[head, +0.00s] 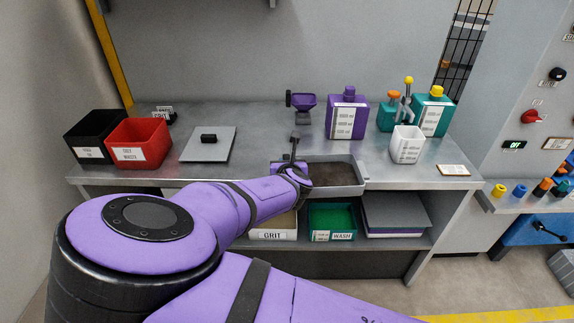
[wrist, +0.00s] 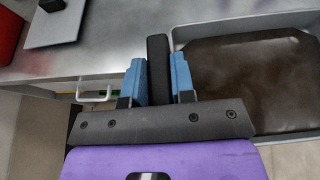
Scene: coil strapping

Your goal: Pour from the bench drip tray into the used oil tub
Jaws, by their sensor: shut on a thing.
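The drip tray (head: 338,191) is a shallow grey tray with dark brown contents, at the bench's front edge in the head view. It fills the right of the wrist view (wrist: 245,22) and looks about level; I cannot tell whether it touches the bench. My gripper (wrist: 158,78) is shut on the tray's black handle (wrist: 157,60), with a blue finger on each side. In the head view my gripper (head: 292,168) is at the tray's left end, partly hidden by my arm. A black tub (head: 83,150) stands at the bench's far left; its label is too small to read surely.
A red bin (head: 150,132) stands beside the black tub, with a grey lid plate (head: 208,145) to its right. A purple funnel (head: 304,102), purple jug (head: 347,118) and white beaker (head: 407,146) stand behind and right. GRIT (head: 270,235) and WASH (head: 333,236) bins sit on the lower shelf.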

